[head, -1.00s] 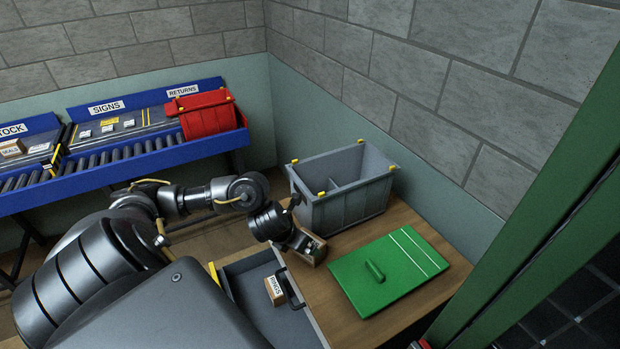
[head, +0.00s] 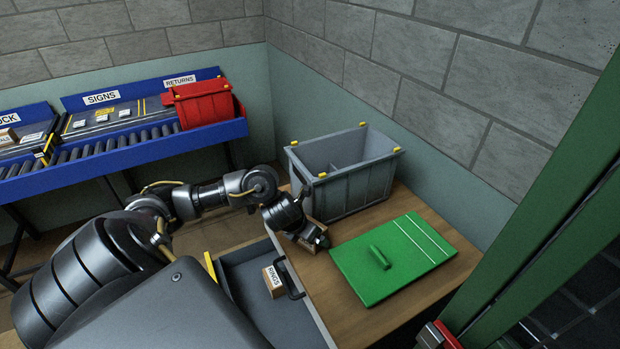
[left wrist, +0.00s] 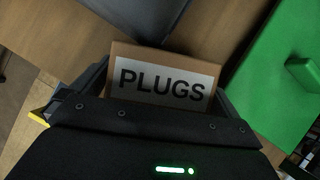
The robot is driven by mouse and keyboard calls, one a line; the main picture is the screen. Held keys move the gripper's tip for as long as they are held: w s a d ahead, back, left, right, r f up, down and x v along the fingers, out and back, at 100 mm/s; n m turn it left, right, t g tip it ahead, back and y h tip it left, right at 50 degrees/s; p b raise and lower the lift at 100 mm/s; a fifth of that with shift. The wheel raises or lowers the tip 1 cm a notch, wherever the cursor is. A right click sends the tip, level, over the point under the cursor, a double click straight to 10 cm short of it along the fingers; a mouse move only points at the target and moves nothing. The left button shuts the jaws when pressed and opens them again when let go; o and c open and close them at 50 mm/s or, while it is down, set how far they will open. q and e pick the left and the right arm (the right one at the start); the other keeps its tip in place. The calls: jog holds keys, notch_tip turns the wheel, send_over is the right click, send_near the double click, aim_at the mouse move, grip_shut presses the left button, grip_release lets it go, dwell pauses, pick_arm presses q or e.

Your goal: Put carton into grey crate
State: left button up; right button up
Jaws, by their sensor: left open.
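The carton (left wrist: 163,82), a small brown box with a white PLUGS label, lies on the wooden table. In the left wrist view it is between the two fingers of my left gripper (left wrist: 160,88), which is open around it. In the head view my left gripper (head: 318,240) is low over the table just in front of the grey crate and hides most of the carton. The grey crate (head: 352,192) stands at the table's back, open at the top, with a divider inside and yellow corner clips. My right gripper is not in view.
A green lid (head: 395,258) with a handle lies on the table right of the carton. An open drawer (head: 245,275) left of the table holds a RINGS carton (head: 272,282). A red bin (head: 203,105) sits on the blue roller conveyor (head: 100,165) at the left.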

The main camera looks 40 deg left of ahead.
pick_arm(q)
jog(key=c, duration=1.1)
jog(key=shift+r, duration=0.1)
